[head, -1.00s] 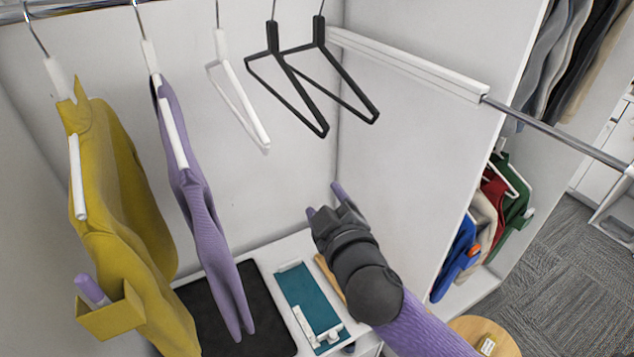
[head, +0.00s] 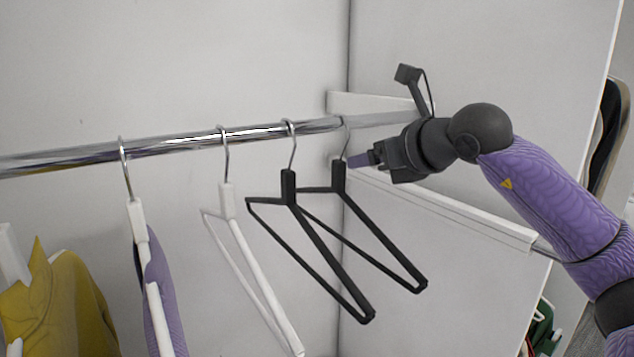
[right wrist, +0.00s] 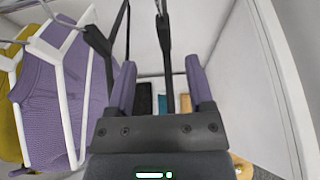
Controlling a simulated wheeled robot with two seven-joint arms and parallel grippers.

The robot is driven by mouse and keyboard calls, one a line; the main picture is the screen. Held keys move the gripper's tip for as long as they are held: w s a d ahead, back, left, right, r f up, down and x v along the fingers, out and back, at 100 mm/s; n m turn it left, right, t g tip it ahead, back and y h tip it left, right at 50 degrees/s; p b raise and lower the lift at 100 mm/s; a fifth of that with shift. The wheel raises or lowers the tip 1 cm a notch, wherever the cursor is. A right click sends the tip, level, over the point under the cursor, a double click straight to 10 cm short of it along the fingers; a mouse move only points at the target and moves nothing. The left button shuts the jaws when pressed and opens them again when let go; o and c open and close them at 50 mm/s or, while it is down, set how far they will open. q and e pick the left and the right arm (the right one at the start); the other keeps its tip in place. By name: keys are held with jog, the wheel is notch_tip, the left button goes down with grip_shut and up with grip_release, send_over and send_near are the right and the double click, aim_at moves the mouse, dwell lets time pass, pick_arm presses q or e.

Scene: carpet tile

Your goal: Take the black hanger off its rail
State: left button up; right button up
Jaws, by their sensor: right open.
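Two black hangers hang empty side by side on the chrome rail (head: 180,146). The right-hand black hanger (head: 385,252) is nearest my right gripper (head: 357,160); the other black hanger (head: 330,258) hangs just left of it. My right gripper is open, its purple fingertips close to the right-hand hanger's neck, below the hook. In the right wrist view the right-hand hanger (right wrist: 164,36) appears between the two spread fingers (right wrist: 161,78), and the other black hanger (right wrist: 97,40) is outside them on the left. I cannot tell whether the fingers touch it. My left gripper is not in view.
A white empty hanger (head: 245,240) hangs left of the black ones. Further left hang a purple garment (head: 160,285) and a yellow garment (head: 65,310). The wardrobe's white side panel (head: 470,270) stands close to my right arm.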

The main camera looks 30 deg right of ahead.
aim_at(343, 166)
jog(key=p+x, duration=0.3)
jog(key=x, duration=0.1)
jog(key=shift+w+d+r, duration=0.1)
jog(key=shift+w, duration=0.05)
jog(key=p+x, duration=0.2)
jog(key=x, duration=0.1)
jog(key=shift+w+d, duration=0.1)
jog(key=shift+w, duration=0.3)
jog(key=shift+w+f+p, duration=0.25)
jog(key=shift+f+p, duration=0.05)
jog(key=shift+f, duration=0.1)
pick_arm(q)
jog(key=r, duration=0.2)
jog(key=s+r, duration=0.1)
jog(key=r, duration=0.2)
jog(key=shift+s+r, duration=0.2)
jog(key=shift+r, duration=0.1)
pick_arm(e)
jog(key=shift+s+f, duration=0.1)
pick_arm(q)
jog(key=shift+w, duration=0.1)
pick_arm(e)
grip_shut()
